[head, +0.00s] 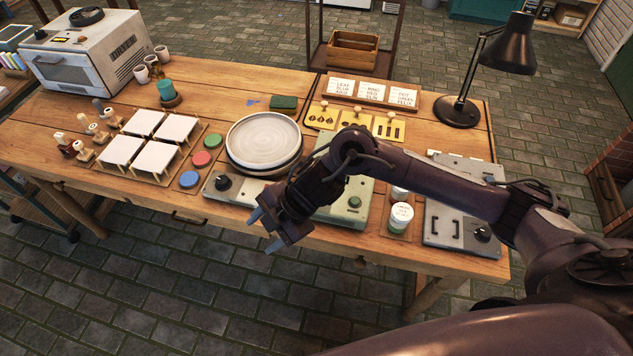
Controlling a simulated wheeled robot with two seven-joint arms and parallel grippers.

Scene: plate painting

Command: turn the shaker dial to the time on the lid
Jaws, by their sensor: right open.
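The grey shaker (456,232) lies at the right front of the table, with two dark handle-like brackets on top. Its black dial (481,233) is at its right front; the marks around it are too small to read. Two jars stand left of it. The front green jar has a white lid (402,212) with dark print that I cannot read. A second white lid (398,193) shows just behind it. My right gripper (264,230) is open and empty at the table's front edge, well left of the dial and jars. My left gripper is out of view.
My right arm crosses above the green machine (328,214) and part of the shaker. A turntable with a pale plate (263,141) and a black knob (222,183) is left of it. A desk lamp (457,109) stands behind the shaker. The floor before the table is clear.

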